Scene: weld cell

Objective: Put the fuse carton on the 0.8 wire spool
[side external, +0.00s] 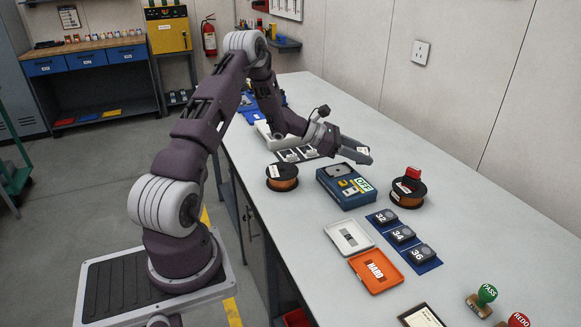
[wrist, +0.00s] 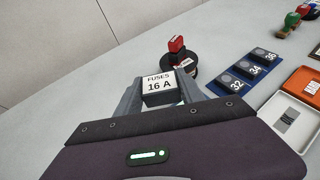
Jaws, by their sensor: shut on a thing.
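My gripper (side external: 360,152) is shut on the fuse carton (wrist: 158,88), a small white box reading "FUSES 16 A", above the bench. The carton sits between the two fingers in the wrist view. One wire spool (side external: 282,178), black with copper wire, stands left of the blue box, left of and below my gripper. Another wire spool (side external: 407,196) stands right of that box with a red object (side external: 412,174) on top. This second spool also shows beyond the carton in the wrist view (wrist: 196,70). The wire sizes on both spools are too small to read.
A blue box (side external: 345,190) marked "OFF" stands between the spools. A blue strip with numbered dark blocks (side external: 403,235), a white tray (side external: 348,238) and an orange tray (side external: 376,271) lie nearer. Stamps (side external: 483,297) stand at front right. The bench along the wall is clear.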

